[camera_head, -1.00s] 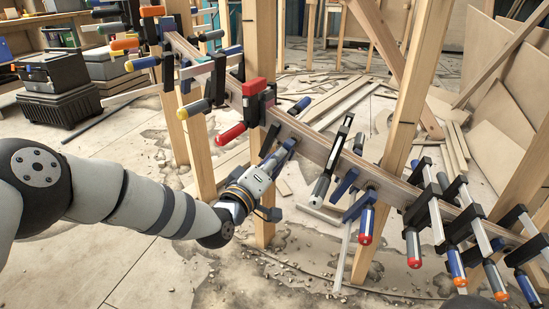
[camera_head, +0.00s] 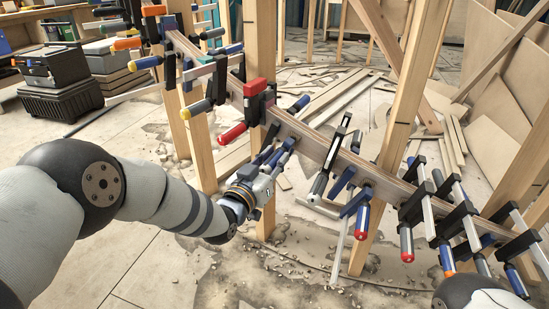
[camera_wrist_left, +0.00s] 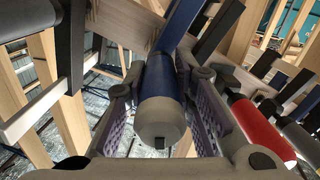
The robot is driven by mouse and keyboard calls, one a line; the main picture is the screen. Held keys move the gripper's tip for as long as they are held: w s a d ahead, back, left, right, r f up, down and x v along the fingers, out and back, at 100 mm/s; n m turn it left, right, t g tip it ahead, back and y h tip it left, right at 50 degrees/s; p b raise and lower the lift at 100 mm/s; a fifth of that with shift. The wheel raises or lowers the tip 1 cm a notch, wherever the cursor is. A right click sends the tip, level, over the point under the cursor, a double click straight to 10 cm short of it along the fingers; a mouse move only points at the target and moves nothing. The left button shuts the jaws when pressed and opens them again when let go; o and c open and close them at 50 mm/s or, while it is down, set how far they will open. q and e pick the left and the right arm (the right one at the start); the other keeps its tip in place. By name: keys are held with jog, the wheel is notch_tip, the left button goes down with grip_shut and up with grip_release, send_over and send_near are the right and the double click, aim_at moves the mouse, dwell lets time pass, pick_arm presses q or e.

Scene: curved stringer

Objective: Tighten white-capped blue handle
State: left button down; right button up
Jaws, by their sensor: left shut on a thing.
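The white-capped blue handle (camera_wrist_left: 160,95) shows in the left wrist view, its pale grey-white end cap facing the camera. It belongs to a clamp on the curved wooden stringer (camera_head: 312,143). My left gripper (camera_head: 277,156) reaches it from below in the head view, where the gripper mostly hides the handle. In the wrist view, the ridged finger pads of my left gripper (camera_wrist_left: 162,110) lie on both sides of the handle, shut on it. My right gripper is out of view.
A red-handled clamp (camera_head: 232,134) is close on the left. More clamps, including a blue-and-red one (camera_head: 362,220), line the stringer to the right. Wooden posts (camera_head: 402,120) stand behind. A black case (camera_head: 55,68) is at the far left. Floor at lower centre is littered with debris.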

pick_arm(q)
jog(key=shift+r+m, duration=0.1)
jog(key=shift+m, duration=0.5)
jog(key=c, duration=1.3)
grip_release()
jog(key=shift+c, duration=0.2)
jog(key=v, duration=1.2)
jog(key=shift+a, duration=0.1)
